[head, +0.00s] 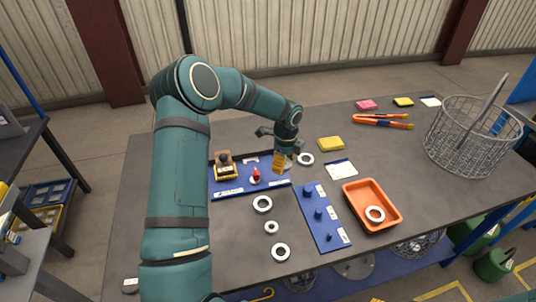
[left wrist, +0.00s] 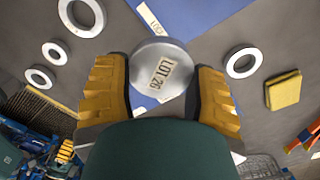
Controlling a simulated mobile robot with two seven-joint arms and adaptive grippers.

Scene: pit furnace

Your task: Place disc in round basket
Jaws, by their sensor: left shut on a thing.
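My left gripper (head: 280,165) is above the middle of the table, near the right end of a blue tool board (head: 228,189). In the head view the disc is not clearly seen, hidden at the gripper. The round basket (head: 470,140), of grey wire with an upright handle, stands at the table's right end, well to the right of the gripper. My right gripper is not in view.
Metal rings (head: 262,204) lie loose on the table. An orange tray (head: 353,194) holds one ring. A second blue board (head: 322,243) with pegs, a yellow block (head: 330,143) and orange-handled tongs (head: 385,120) lie between gripper and basket or nearby.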

